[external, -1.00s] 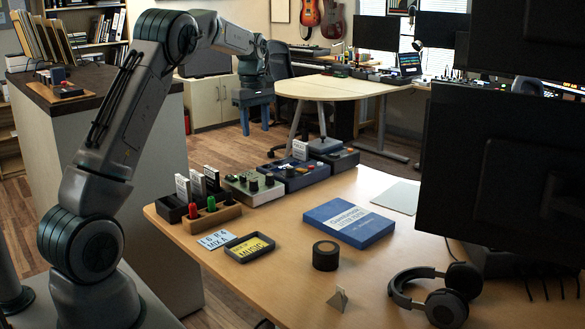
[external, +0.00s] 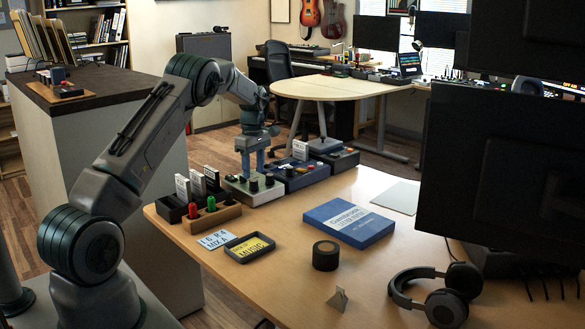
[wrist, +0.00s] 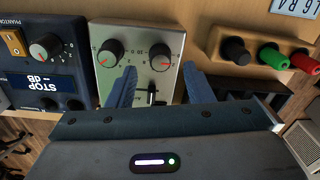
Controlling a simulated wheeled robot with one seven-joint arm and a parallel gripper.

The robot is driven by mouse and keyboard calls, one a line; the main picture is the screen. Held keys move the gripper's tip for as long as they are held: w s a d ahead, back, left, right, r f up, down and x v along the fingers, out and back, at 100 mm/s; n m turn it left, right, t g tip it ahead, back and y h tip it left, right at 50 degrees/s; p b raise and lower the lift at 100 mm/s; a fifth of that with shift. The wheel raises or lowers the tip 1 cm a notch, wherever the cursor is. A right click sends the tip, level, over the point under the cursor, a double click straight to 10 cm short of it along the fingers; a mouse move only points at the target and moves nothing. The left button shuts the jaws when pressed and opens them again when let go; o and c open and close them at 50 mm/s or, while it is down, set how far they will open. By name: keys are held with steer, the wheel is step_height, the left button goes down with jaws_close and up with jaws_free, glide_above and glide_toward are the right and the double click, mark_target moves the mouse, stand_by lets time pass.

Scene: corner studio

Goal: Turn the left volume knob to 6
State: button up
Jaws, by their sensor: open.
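A pale grey-green box (external: 240,190) with black knobs stands at the table's far left edge. In the wrist view its panel (wrist: 139,35) carries two round knobs with numbered scales, a left-hand one (wrist: 109,54) and a right-hand one (wrist: 160,57). Each has a red pointer mark, the left-hand one's aimed down-left and the right-hand one's to the lower left; the exact readings are too small to tell. My gripper (wrist: 158,82) is open above the panel, its blue fingers on either side of a black slider (wrist: 152,94). It grips nothing. In the external view my gripper (external: 252,172) points down over the box.
A blue box (external: 301,178) with a display and knobs stands beside the grey-green one. A wooden holder (external: 212,216) with black, green and red pegs stands at its other side. A blue book (external: 348,222), black roll (external: 326,256) and headphones (external: 441,295) lie on the table.

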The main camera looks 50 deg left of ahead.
mark_target(254, 180)
steer(key=shift+f, duration=2.05)
steer(key=c, duration=1)
